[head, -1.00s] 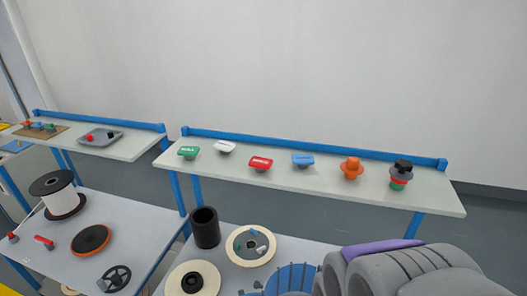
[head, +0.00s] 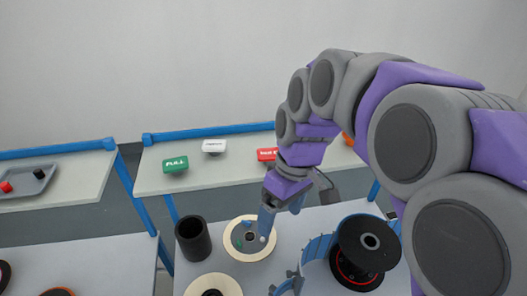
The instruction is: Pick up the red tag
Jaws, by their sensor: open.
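The red tag (head: 266,154), with white lettering, sits on the upper shelf (head: 200,182) to the right of the green and white tags. Its right part is hidden behind my arm. My gripper (head: 264,234) hangs down in front of the shelf, nearer to me and lower in the picture than the red tag, and apart from it. It is open, and I see nothing held in it. The blue tag seen earlier is hidden behind my arm.
A green tag (head: 175,164) and a white tag (head: 214,146) stand left of the red one. Below are a black cylinder (head: 193,240), a cream disc (head: 236,248) behind my gripper, and a black spool (head: 366,244). A grey tray (head: 28,180) lies on the left shelf.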

